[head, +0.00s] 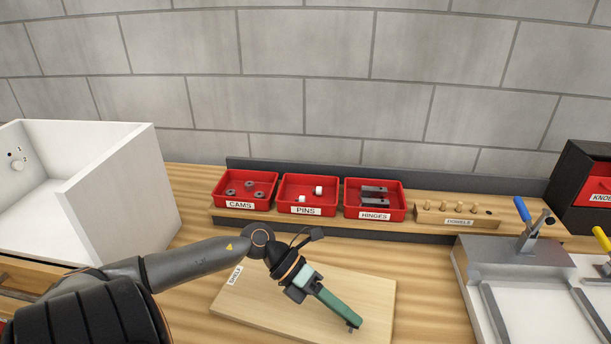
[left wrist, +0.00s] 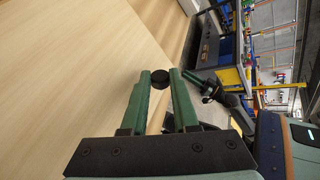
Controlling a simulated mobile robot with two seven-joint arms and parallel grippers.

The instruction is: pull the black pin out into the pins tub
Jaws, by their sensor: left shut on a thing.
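The black pin (left wrist: 160,79) shows in the left wrist view as a round dark piece between the green fingertips of my left gripper (left wrist: 160,77), which is shut on it. The head view shows the left gripper (head: 352,321) low over the light wooden board (head: 255,297) labelled SHELF, near its right part. Whether the pin still sits in the board cannot be told. The red PINS tub (head: 285,206) stands behind the board, between two other tubs, with two white pieces inside. A green-fingered gripper, apparently my right (left wrist: 200,82), shows small in the left wrist view; its jaw state is unclear.
The red CAMS tub (head: 232,203) and HINGES tub (head: 375,214) flank the PINS tub. A DOWELS block (head: 440,216) is further right. A clamp fixture (head: 510,262) stands at the right, a white cabinet (head: 120,190) at the left. Bare bench lies between board and fixture.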

